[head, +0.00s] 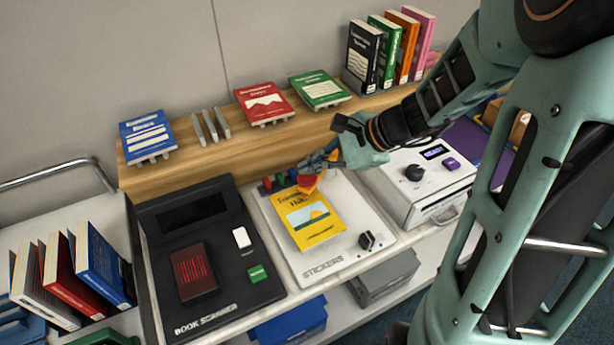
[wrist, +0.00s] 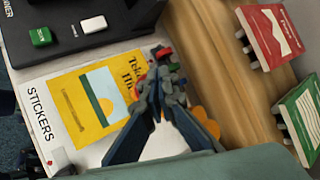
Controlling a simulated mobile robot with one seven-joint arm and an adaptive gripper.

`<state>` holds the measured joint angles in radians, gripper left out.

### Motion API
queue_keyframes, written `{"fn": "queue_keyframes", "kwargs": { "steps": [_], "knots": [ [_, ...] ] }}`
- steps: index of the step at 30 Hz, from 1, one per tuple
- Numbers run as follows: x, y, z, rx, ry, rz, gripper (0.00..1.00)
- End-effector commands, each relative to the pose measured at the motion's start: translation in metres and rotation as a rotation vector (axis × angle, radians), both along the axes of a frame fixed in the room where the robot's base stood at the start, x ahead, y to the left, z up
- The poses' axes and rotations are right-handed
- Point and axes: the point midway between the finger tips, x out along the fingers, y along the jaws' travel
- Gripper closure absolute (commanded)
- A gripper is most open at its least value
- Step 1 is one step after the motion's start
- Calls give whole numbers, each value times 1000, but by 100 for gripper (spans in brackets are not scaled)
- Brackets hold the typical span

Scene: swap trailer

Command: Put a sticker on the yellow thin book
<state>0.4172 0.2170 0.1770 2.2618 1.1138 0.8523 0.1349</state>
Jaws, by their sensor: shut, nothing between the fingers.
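The yellow thin book (head: 308,221) lies flat, cover up, on the white sticker machine (head: 357,213), marked STICKERS. It also shows in the wrist view (wrist: 92,100). My gripper (head: 312,172) is shut and empty at the book's top edge, over the back of the machine; in the wrist view its fingertips (wrist: 160,82) hide part of the cover's title side.
A black book scanner (head: 212,275) stands left of the sticker machine, and a white device with a knob (head: 425,183) stands right. A wooden shelf (head: 190,152) behind holds red, green and blue books. Upright books (head: 103,264) fill a cart at left.

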Motion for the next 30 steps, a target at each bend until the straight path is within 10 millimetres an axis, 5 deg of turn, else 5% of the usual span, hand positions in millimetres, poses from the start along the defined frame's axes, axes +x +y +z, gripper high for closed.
{"fn": "queue_keyframes", "kwargs": {
  "steps": [30],
  "knots": [
    [0, 0, -8, 0, 0, 0, 100]
  ]
}}
